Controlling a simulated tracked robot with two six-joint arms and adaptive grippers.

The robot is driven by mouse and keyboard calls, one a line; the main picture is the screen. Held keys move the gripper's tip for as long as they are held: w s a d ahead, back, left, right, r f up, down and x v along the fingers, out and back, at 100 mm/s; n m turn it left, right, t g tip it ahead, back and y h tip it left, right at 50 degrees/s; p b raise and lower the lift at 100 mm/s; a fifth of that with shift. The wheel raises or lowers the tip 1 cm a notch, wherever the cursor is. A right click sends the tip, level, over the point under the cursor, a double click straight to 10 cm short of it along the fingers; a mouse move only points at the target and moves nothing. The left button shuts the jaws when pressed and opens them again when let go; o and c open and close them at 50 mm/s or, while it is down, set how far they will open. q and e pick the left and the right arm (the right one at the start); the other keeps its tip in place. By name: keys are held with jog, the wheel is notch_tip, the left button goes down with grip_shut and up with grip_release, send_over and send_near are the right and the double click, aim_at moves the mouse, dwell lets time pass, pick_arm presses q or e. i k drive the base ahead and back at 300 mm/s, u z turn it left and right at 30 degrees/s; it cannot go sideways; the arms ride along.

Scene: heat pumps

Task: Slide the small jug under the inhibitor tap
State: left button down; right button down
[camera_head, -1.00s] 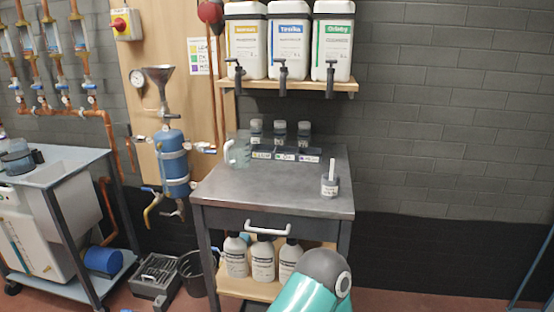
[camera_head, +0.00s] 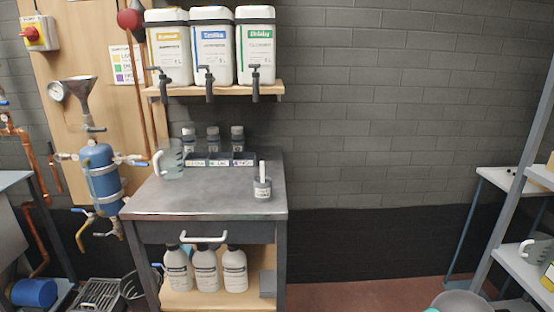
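A clear jug (camera_head: 172,161) with a pale handle on its left stands upright at the back left of the grey worktop (camera_head: 200,197). Above it, three white containers stand on a wooden shelf: one with a yellow label (camera_head: 171,48), one with a blue label (camera_head: 213,45) and one with a green label (camera_head: 256,45). Each has a dark tap: left (camera_head: 162,85), middle (camera_head: 208,84) and right (camera_head: 255,83). The small print is too blurred to tell which is the inhibitor. The jug is below and near the left tap. Neither of my grippers is in view.
Small capped bottles stand behind a labelled strip (camera_head: 220,160) at the worktop's back. A small pot (camera_head: 262,187) with a white stick stands at the right. The worktop's front middle is clear. Another jug (camera_head: 538,250) sits on a rack at far right.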

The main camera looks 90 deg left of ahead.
aim_at(169, 155)
jog(key=u, duration=0.1)
jog(key=k, duration=2.75)
jog(key=u, duration=1.1)
jog(key=i, duration=1)
